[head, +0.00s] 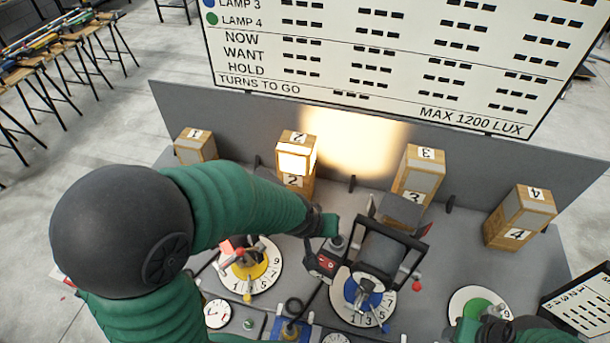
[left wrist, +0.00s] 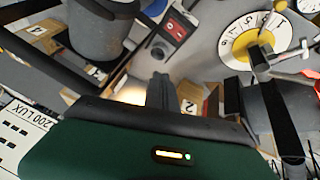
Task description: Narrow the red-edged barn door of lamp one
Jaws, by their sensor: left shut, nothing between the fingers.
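Lamp one is not clearly seen in the head view; my left arm covers the left of the bench where it may stand. My left gripper (head: 327,226) is over the middle of the bench, behind the yellow dial (head: 262,285) and left of the dark lamp (head: 382,252) on the blue dial. Its fingers are together with nothing between them, and they also show in the left wrist view (left wrist: 160,92). A red-faced black block (head: 322,265) is just below it. A dark shape (head: 497,328) at the bottom right seems to be my right gripper; its fingers are unclear.
Wooden boxes one (head: 195,147), two (head: 296,160), three (head: 420,172) and four (head: 520,215) stand along the grey back panel (head: 240,118). Light falls on box two and the panel behind it. A green dial (head: 480,302) lies at the right. A scoreboard (head: 400,60) stands behind.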

